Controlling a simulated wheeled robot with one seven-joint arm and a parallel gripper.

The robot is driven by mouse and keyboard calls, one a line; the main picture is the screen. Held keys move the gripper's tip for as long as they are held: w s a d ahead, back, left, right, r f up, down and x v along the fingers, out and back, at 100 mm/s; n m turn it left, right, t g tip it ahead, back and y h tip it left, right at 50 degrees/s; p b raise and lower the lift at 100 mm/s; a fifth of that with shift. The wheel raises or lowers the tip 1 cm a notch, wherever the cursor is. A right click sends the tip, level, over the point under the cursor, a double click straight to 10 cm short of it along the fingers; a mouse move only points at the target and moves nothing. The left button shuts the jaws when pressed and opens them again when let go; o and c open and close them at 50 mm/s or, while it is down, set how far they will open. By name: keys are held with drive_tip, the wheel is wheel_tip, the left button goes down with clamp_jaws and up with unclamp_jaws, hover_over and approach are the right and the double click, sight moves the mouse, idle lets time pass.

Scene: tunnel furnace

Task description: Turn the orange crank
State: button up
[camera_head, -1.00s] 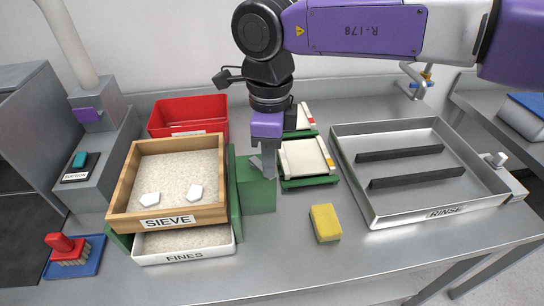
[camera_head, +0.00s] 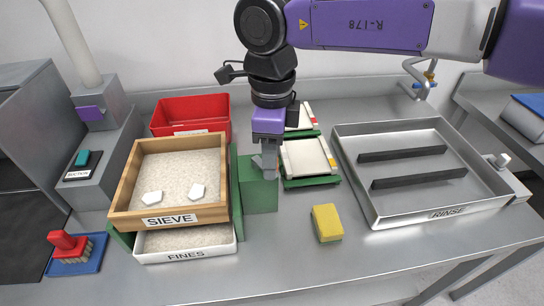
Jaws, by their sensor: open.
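No orange crank shows in the view; my arm and gripper hide part of the green block. The sieve (camera_head: 127,186), a wooden-framed tray of pale grains with two white pieces, sits on a green stand above the white fines tray (camera_head: 187,256). The green block (camera_head: 259,195) stands at the right of the sieve. My gripper (camera_head: 264,168) points down at the top of this block, its grey fingers overlapping it in the picture. Its jaws are open, and I cannot tell whether they touch anything.
A red bin (camera_head: 190,112) stands behind the sieve. A brush (camera_head: 69,247) on a blue mat and a suction box (camera_head: 88,165) are at left. Bare bench lies in front.

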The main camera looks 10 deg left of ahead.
wheel_tip(320, 180, up, 7)
drive_tip(key=shift+r, duration=0.15)
idle(1.0)
